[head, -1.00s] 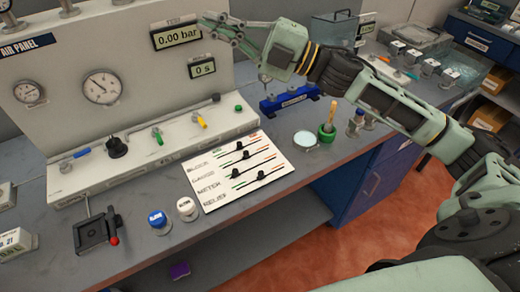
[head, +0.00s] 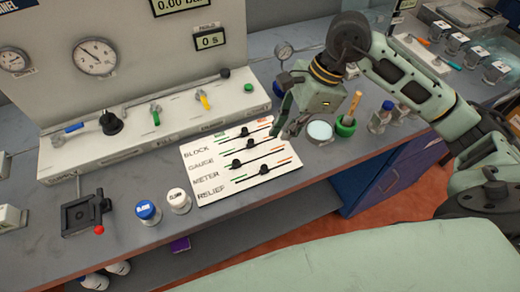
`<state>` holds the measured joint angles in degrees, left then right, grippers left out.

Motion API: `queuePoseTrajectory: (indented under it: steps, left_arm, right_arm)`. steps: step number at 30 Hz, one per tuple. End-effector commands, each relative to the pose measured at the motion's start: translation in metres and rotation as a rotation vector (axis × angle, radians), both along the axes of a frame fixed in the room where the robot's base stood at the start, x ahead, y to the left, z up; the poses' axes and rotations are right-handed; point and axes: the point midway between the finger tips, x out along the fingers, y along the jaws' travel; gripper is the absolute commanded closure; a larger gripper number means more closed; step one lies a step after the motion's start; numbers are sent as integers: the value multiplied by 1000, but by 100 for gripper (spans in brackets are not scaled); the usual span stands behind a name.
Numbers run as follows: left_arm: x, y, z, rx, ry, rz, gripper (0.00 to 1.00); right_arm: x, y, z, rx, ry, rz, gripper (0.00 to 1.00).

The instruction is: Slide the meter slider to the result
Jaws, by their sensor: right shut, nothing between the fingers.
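The white slider board (head: 217,160) lies on the bench with rows labelled BLOCK, GAUGE, METER and RELIEF. The meter slider (head: 235,164) is a black knob near the left end of its line. My right gripper (head: 280,132) is shut and empty, pointing down at the board's upper right edge, apart from the meter slider. Its fingertips hide part of that edge. My left gripper is out of view.
The panel with gauges, valves and a "0 s" display (head: 210,39) stands behind the board. A white-capped jar (head: 178,199) and blue-capped jar (head: 147,211) stand left of it. A round dish (head: 320,131) and green cup (head: 346,126) are close right of my gripper.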

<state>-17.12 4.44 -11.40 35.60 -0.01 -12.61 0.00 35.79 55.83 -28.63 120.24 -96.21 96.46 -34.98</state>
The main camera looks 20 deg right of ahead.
Motion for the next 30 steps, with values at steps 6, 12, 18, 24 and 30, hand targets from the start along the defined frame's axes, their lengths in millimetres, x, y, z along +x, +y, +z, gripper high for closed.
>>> queuePoseTrajectory:
  steps: [6,12,18,24,30]
  left_arm:
    - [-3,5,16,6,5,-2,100]
    - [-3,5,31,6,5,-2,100]
    - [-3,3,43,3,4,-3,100]
    - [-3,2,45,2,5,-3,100]
    - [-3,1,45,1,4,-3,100]
  right_arm:
    - [0,18,-42,5,9,-1,100]
    - [3,38,-69,8,3,1,100]
    - [7,62,-72,5,3,-1,100]
    - [8,68,-74,3,2,-2,100]
    - [8,68,-75,2,2,-2,100]
